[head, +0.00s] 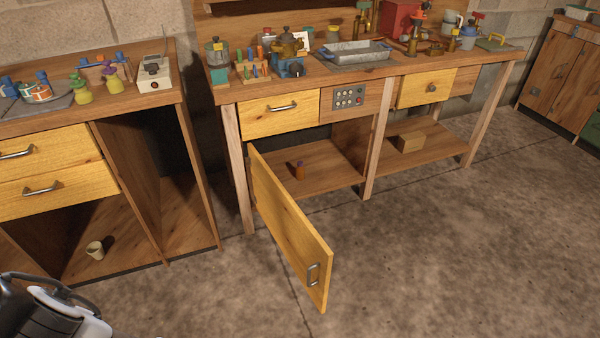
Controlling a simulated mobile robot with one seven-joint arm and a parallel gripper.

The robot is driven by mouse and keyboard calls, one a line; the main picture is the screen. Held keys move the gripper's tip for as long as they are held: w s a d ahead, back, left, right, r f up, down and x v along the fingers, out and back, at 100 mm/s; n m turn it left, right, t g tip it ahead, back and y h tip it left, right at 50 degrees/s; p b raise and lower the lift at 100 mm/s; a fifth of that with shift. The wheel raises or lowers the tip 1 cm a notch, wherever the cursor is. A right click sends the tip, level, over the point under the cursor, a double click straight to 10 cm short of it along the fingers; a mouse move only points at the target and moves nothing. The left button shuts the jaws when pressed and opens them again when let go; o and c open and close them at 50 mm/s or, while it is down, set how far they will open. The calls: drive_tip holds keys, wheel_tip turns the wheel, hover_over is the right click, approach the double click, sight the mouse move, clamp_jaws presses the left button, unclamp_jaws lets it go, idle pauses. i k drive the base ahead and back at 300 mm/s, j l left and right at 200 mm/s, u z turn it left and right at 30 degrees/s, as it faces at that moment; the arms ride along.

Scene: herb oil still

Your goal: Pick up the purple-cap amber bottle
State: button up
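A small amber bottle (299,172) with a dark, purplish cap stands upright on the lower shelf (330,158) of the middle workbench. It is behind and to the right of an open yellow cabinet door (290,225), and its front is unblocked from this view. It is small in the picture, so its cap colour is hard to tell for sure. My gripper is not in view; only a black and white part of my own body shows at the bottom left corner.
The open door juts out over the concrete floor (420,240). A cardboard-coloured box (410,142) sits on the shelf further right. A cup (95,250) stands in the left bench's lower compartment. The floor in front is clear. Many items crowd the bench tops.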

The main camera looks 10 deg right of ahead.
sight(300, 170)
drive_tip(key=i+l+z, duration=0.2)
drive_tip(key=l+z, duration=0.25)
drive_tip(key=i+l+z, duration=0.45)
drive_tip(key=l, duration=0.15)
drive_tip(key=i+l+z, duration=0.25)
drive_tip(key=l+z, duration=0.2)
drive_tip(key=i+l, duration=0.2)
drive_tip(key=i, duration=0.3)
drive_tip(key=i+l, duration=0.2)
drive_tip(key=i, duration=0.3)
drive_tip(key=i+j+u, duration=0.1)
drive_tip(key=i+u, duration=0.45)
drive_tip(key=u, duration=0.15)
drive_tip(key=i+u, duration=0.85)
drive_tip(key=u, duration=0.15)
drive_tip(key=i+u, duration=0.55)
drive_tip(key=u, duration=0.2)
drive_tip(key=i+l+u, duration=0.15)
drive_tip(key=u, duration=0.3)
drive_tip(key=k+j+z, duration=0.1)
drive_tip(key=k, duration=0.25)
drive_tip(key=j, duration=0.05)
